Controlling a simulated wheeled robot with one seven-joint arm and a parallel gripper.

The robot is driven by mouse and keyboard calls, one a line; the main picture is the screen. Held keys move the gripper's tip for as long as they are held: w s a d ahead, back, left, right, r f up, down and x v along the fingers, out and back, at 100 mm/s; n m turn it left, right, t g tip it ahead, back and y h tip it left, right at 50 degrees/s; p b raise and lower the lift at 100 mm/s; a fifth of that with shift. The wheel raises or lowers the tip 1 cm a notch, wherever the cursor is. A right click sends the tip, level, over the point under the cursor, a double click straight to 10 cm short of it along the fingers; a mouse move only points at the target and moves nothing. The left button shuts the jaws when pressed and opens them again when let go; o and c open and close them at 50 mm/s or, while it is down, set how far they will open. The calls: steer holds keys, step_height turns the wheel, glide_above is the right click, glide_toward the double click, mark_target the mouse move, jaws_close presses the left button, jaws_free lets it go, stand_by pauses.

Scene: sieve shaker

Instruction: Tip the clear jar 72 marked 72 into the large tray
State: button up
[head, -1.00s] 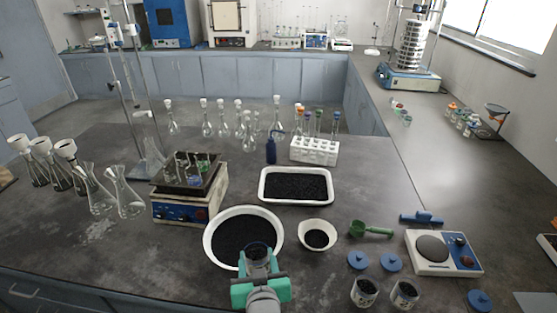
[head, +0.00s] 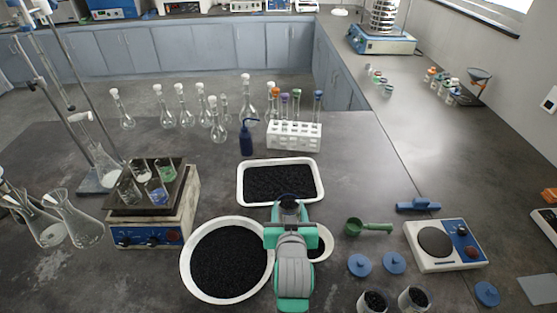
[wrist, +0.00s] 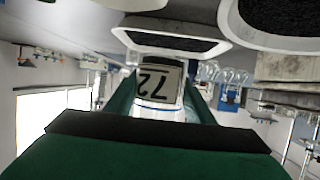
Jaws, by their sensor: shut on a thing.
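The clear jar 72 (wrist: 160,82) is held between the fingers of my gripper (head: 289,217), its label upside down in the wrist view. In the head view the jar's dark mouth (head: 289,202) shows just past the fingers, at the near edge of the rectangular white tray (head: 240,187). The tray holds a layer of black grains; it also shows in the wrist view (wrist: 150,50). No grains are seen falling. Jar tilt is hard to tell.
A round white pan (head: 185,270) of black grains stands left of my gripper. A small white bowl (head: 328,240) is partly hidden behind my gripper. A tube rack (head: 293,137) stands behind the tray.

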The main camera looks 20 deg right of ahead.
steer(key=w+f+m+y, duration=0.2)
steer(key=w+m+y, duration=0.3)
steer(key=w, duration=0.5)
steer(key=w+f+m+g+y, duration=0.1)
steer(key=w+f+m+y, duration=0.1)
steer(key=w+m+y, duration=0.4)
steer(key=w+y, duration=0.3)
steer(key=w, duration=0.2)
steer(key=shift+d+y, duration=0.3)
steer(key=shift+y, duration=0.1)
steer(key=shift+w+f, duration=0.1)
stand_by(1.6)
steer(key=shift+d, duration=0.1)
stand_by(0.8)
